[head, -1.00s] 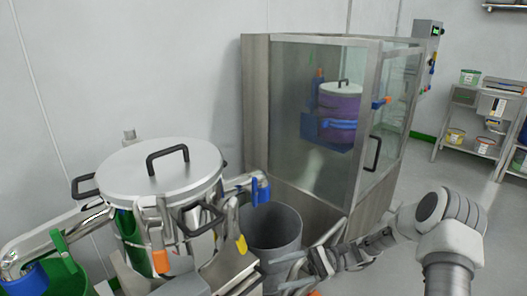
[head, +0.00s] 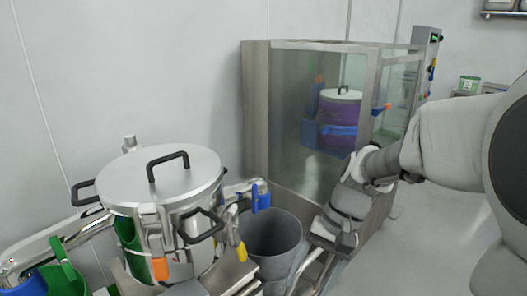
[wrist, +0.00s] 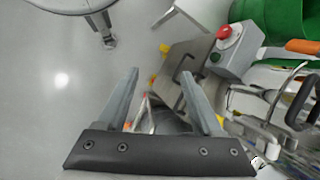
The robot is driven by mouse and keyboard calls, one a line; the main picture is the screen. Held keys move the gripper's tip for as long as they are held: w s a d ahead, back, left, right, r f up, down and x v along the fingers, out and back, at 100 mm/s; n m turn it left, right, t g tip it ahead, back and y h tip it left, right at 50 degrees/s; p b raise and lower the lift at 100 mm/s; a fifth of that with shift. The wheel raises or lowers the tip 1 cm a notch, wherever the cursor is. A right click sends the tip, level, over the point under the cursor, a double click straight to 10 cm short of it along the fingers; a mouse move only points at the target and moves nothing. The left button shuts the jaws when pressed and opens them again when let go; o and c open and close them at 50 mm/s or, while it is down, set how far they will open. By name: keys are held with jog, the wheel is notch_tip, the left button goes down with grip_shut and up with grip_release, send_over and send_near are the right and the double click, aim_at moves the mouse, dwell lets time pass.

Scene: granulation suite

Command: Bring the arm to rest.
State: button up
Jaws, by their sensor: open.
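My gripper (wrist: 159,75) is open and empty in the wrist view, its two grey fingers apart over the grey floor and some metal equipment. In the head view my arm reaches in from the right, bent at the wrist. My gripper hangs low there, in front of the glass cabinet and beside the grey bin (head: 272,238); its fingertips are hard to make out.
A lidded steel vessel (head: 168,175) with black handles stands at left. A glass-fronted cabinet (head: 300,120) holds a purple drum (head: 338,110). The wrist view shows a red button (wrist: 224,31) on a grey box and a green container (wrist: 268,18). Floor (head: 425,225) is clear at right.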

jog(key=s+d+r+n+t+h, duration=0.4)
jog(key=s+d+r+t, duration=0.2)
jog(key=s+r+t, duration=0.25)
notch_tip(320, 180, up, 24)
jog(key=p, duration=2.4)
jog(key=shift+s+a+r, duration=0.15)
jog(key=shift+a+r, duration=0.05)
jog(key=shift+g, duration=0.25)
